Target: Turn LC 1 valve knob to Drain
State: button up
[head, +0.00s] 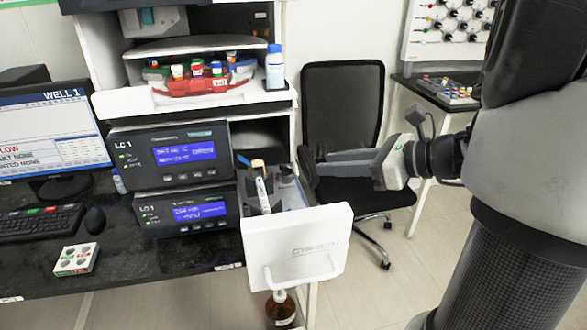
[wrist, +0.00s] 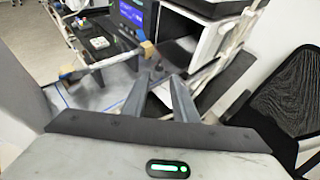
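Two stacked black LC units with blue screens stand on the black bench; the upper one (head: 172,157) reads LC 1, and the lower one's label (head: 187,212) is too small to read surely. I cannot make out a valve knob or a Drain mark on either. A white-fronted drawer or module (head: 296,245) sticks out to the right of the units, with a handle on its front. My gripper (head: 318,168) is right of the units, in front of the black chair, touching nothing I can see. In the wrist view its two fingers (wrist: 160,82) are apart with nothing between them.
A black chair (head: 342,100) stands behind my gripper. A shelf with a red tray of bottles (head: 203,87) is above the units. A monitor (head: 50,135), keyboard (head: 38,222) and small white box with round buttons (head: 76,259) are at left.

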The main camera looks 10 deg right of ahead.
aim_at(286, 166)
jog(key=b+x, duration=0.1)
jog(key=x, duration=0.9)
jog(key=shift+w+a+f+b, duration=0.1)
jog(key=shift+w+a+b, duration=0.15)
jog(key=shift+b, duration=0.15)
jog(key=shift+s, duration=0.1)
grip_shut()
